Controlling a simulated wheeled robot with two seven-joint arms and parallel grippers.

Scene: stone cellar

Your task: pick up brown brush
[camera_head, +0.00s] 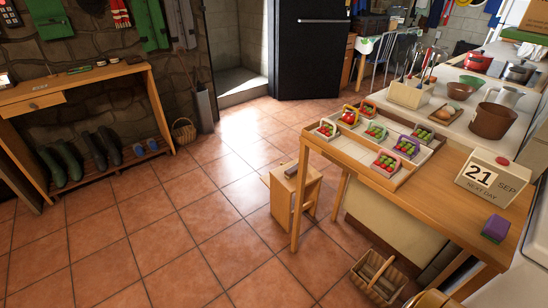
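I cannot make out a brown brush for certain. Several small items lie along the top of the wooden console table (60,92) at the left. Among them are a flat dark green item (78,70) and a small brownish item (101,63), both too small to identify. Neither of my grippers shows in the head view.
Boots (70,162) stand on the console's low shelf. A wooden stool (292,190) stands beside the wooden table (440,205), which bears a tray of small baskets and a calendar block (492,178). A wicker basket (378,277) is below.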

